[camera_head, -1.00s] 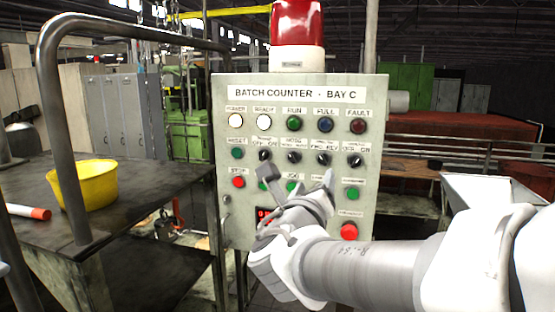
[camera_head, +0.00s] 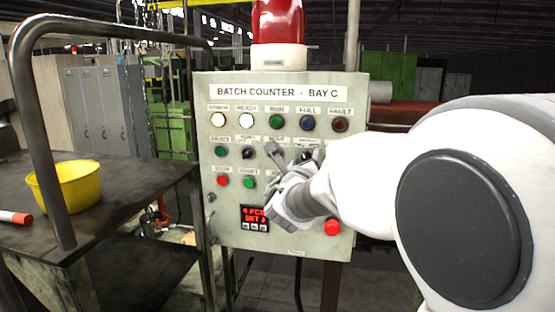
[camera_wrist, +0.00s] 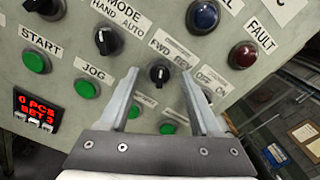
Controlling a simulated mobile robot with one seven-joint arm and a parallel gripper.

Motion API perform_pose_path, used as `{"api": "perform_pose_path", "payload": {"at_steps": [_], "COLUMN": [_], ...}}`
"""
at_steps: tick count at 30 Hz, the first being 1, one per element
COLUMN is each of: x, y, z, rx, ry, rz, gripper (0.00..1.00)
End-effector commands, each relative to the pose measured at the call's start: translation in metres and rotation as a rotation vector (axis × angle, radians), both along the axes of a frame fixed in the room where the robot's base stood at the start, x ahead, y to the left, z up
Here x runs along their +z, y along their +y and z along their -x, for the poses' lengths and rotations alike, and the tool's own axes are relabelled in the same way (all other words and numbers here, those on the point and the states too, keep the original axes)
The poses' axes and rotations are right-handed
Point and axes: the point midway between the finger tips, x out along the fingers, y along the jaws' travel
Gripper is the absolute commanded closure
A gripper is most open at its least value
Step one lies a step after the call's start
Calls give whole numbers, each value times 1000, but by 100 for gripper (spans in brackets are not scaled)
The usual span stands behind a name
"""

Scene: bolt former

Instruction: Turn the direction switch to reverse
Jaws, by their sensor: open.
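The direction switch (camera_wrist: 159,73), a small black knob with a white mark under a FWD / REV label, shows in the wrist view on the grey-green panel. My gripper (camera_wrist: 160,80) is open, its two fingers on either side of the knob in the picture; whether they touch it, I cannot tell. In the head view my gripper (camera_head: 288,152) is in front of the panel's middle row, and the arm hides part of the switches there. The panel (camera_head: 225,235) is headed BATCH COUNTER - BAY C.
Near the switch are the black mode knob (camera_wrist: 107,40), the green JOG button (camera_wrist: 86,89), the blue lamp (camera_wrist: 203,17) and the dark red FAULT lamp (camera_wrist: 243,55). A red button (camera_head: 332,227) sits low on the panel. A cart with a yellow bowl (camera_head: 68,187) stands left.

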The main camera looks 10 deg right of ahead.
Motion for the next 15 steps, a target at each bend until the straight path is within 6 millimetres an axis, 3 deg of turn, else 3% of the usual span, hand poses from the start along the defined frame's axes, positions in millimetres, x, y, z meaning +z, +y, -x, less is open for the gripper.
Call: {"api": "perform_pose_path", "payload": {"at_steps": [6, 15], "x": [0, 0], "y": [0, 0], "z": [0, 0], "rx": [0, 0], "ry": [0, 0], "rz": [0, 1], "gripper": [37, 91]}}
